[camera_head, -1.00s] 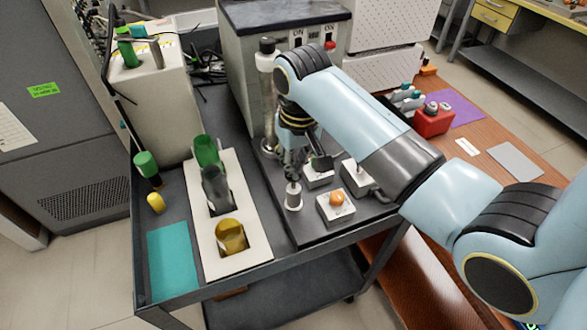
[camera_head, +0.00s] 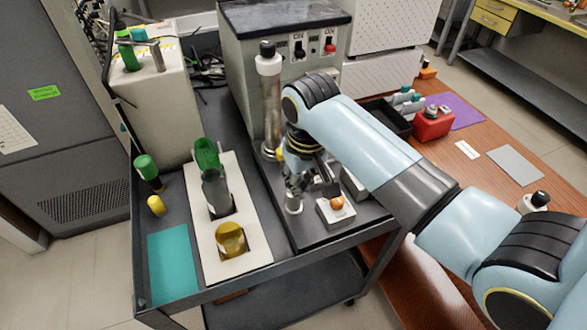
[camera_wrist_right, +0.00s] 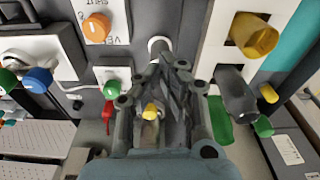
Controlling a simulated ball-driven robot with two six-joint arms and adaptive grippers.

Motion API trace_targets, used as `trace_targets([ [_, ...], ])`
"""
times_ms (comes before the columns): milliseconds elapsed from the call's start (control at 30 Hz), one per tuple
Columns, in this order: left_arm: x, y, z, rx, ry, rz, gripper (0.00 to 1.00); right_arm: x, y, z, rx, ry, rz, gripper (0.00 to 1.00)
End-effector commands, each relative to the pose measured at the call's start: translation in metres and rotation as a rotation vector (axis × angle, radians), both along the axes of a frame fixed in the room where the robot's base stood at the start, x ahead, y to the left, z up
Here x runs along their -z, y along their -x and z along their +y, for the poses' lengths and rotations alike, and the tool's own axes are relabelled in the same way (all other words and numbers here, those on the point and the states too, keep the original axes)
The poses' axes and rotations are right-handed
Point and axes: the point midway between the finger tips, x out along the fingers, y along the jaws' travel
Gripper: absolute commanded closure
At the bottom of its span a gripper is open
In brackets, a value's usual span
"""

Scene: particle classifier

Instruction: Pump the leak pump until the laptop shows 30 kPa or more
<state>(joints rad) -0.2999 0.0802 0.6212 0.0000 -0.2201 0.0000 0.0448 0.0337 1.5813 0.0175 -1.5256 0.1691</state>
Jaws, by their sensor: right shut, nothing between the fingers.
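My right gripper (camera_wrist_right: 170,75) is shut and empty in the right wrist view. In the head view it points down over the cart, partly hidden by its own arm. A small upright white cylinder (camera_head: 294,202) stands on the dark plate just below it; its white ring (camera_wrist_right: 158,45) shows beyond the fingertips in the wrist view. A tall cylinder with a white top and black knob (camera_head: 267,62) stands behind the gripper. No label shows which one is the leak pump. I see no laptop. My left gripper is out of view.
White boxes with an orange knob (camera_wrist_right: 97,28), a green knob (camera_wrist_right: 112,88) and a blue knob (camera_wrist_right: 38,80) stand close by. A white rack (camera_head: 262,245) holds several coloured bottles to the left. A grey cabinet (camera_head: 245,70) stands behind. The teal mat (camera_head: 172,262) is clear.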

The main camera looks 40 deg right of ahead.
Motion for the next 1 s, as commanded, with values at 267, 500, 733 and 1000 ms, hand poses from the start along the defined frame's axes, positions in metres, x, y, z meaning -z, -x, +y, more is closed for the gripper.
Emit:
trace_targets([
  [267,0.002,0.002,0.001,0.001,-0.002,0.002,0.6,0.001,0.004,0.0,0.0,0.0,0.004,1.0],
  [500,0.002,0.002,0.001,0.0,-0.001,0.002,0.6,-0.02,0.005,0.001,0.0,0.001,-0.002,1.0],
  [733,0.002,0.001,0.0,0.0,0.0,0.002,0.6,-0.07,0.011,0.002,0.0,0.001,-0.002,1.0],
  [1000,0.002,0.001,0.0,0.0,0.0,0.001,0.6,-0.111,0.016,0.003,0.0,0.001,0.002,1.0],
])
